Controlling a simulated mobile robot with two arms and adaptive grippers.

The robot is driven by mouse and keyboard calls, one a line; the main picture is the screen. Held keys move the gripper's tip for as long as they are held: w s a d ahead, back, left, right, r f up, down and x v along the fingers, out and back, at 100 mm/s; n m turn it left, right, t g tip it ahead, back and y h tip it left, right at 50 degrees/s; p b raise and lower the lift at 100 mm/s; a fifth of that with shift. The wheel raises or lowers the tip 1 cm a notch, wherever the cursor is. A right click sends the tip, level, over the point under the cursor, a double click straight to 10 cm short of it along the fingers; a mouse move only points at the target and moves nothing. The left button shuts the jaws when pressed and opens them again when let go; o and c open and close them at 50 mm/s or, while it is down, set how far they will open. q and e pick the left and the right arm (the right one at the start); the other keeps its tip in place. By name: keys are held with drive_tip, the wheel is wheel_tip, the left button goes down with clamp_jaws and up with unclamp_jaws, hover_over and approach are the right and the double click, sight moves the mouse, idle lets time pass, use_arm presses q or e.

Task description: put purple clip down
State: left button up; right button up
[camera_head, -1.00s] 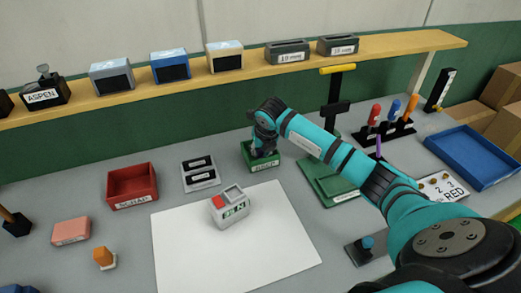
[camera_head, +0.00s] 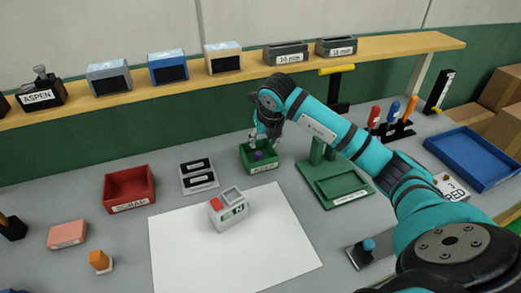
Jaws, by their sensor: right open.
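The purple clip (camera_head: 259,155) lies inside the small green bin (camera_head: 264,168) beyond the white sheet; only a small purple patch shows. My right gripper (camera_head: 267,142) is open just above the bin, over the clip. Its fingers point down and partly hide the bin's far side. I cannot tell whether a finger still touches the clip. My left gripper is not in view.
A red bin (camera_head: 129,187) and a grey holder with black slots (camera_head: 199,176) stand left of the green bin. A grey-white device (camera_head: 228,210) sits on the white sheet (camera_head: 190,268). A green press (camera_head: 340,183) stands close on the right. A shelf (camera_head: 235,76) runs behind.

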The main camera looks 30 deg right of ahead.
drive_tip(key=shift+v, duration=1.85)
